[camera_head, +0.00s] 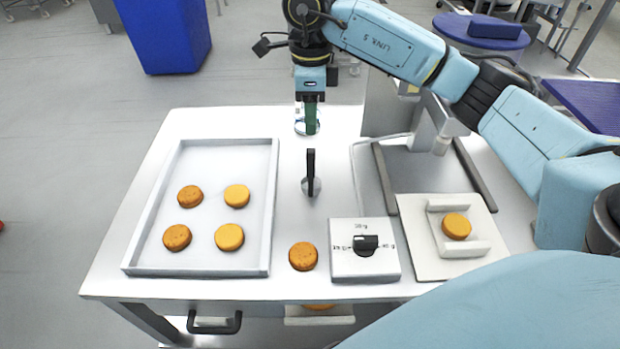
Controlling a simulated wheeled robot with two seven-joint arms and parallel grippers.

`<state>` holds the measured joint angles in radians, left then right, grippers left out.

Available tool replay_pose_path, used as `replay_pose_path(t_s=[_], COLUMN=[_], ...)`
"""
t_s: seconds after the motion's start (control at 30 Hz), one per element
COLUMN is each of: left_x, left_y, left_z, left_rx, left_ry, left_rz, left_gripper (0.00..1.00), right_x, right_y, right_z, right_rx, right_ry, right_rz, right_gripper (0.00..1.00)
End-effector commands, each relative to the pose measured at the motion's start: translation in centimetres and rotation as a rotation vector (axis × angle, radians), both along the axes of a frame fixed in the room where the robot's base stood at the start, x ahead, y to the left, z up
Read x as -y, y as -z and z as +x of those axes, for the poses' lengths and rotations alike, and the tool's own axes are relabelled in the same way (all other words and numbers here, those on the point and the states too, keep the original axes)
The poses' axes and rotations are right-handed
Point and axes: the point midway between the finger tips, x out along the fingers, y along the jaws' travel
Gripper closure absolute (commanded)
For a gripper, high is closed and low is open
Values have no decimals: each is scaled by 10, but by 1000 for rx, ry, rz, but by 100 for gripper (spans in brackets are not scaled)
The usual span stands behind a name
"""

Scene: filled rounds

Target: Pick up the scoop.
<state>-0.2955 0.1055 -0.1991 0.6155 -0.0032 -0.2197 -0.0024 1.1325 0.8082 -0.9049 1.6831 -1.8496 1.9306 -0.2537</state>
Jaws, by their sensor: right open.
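The scoop (311,172) is on the table, with a black handle pointing up in the picture and a small metal head at the lower end. My right gripper (311,115) points down beyond the scoop, further back over the table. It is open and apart from the scoop handle. A green part and a small clear or shiny thing (300,127) show at its fingertips; I cannot tell if they touch. My left gripper is not in view.
A white tray (272,205) with several orange-brown rounds stands at the left. One loose round (303,256) lies near the front edge, beside a white box with a black knob (365,245). At the right, a white plate (415,262) bears another round (456,226), near a grey stand (385,180).

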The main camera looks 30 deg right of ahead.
Motion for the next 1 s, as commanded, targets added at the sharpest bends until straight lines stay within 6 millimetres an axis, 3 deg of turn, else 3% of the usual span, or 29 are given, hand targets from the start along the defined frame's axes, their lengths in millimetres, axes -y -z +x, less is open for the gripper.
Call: replay_pose_path(t_s=[0.03, 0.2, 0.47, 0.73, 1.0], left_x=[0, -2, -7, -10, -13], left_y=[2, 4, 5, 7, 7], left_z=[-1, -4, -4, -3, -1], left_rx=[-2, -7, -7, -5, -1], left_ry=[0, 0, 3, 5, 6], left_rz=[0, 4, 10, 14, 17], left_gripper=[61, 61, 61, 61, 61], right_x=[0, 0, -1, -1, -1], right_y=[13, 39, 54, 93, 100], right_z=[-1, 0, 0, -1, 0], right_rx=[-4, -1, -1, -2, 1], right_ry=[0, 0, 0, -1, -1], right_rz=[-1, 2, 3, 5, 4], right_gripper=[56, 56, 56, 56, 56])
